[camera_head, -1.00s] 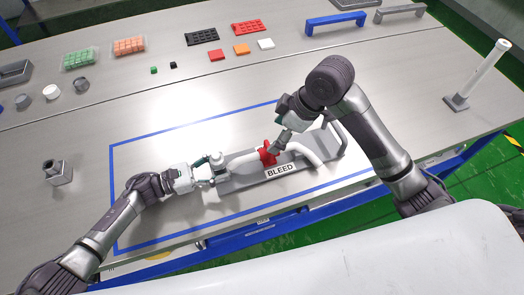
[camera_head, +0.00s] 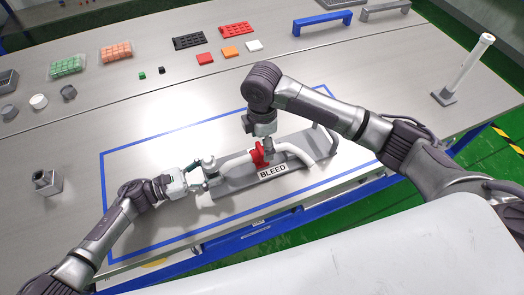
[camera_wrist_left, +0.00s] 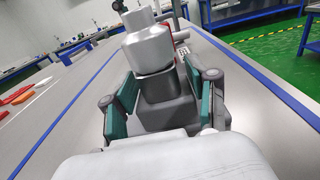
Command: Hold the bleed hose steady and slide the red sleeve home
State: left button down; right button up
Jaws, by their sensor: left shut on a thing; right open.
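The red sleeve (camera_head: 257,155) sits around the hose near the middle of the holder. My left gripper (camera_head: 208,172) is shut at the hose's left end. In the left wrist view, its teal fingers (camera_wrist_left: 162,105) flank a grey block with a silver cylinder (camera_wrist_left: 148,50) on top. My right gripper (camera_head: 267,147) is open, pointing down close beside the sleeve's right side; its fingertips are partly hidden, and I cannot tell whether they touch it. A bit of red shows behind the cylinder in the wrist view.
Blue tape (camera_head: 142,148) outlines the work area. A small grey fitting (camera_head: 46,181) stands left of it. Coloured blocks, trays and handles lie toward the back; a white post (camera_head: 466,65) stands at the right. The table's front edge is close to the holder.

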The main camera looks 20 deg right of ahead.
aim_at(262, 147)
jog(key=shift+f, duration=2.35)
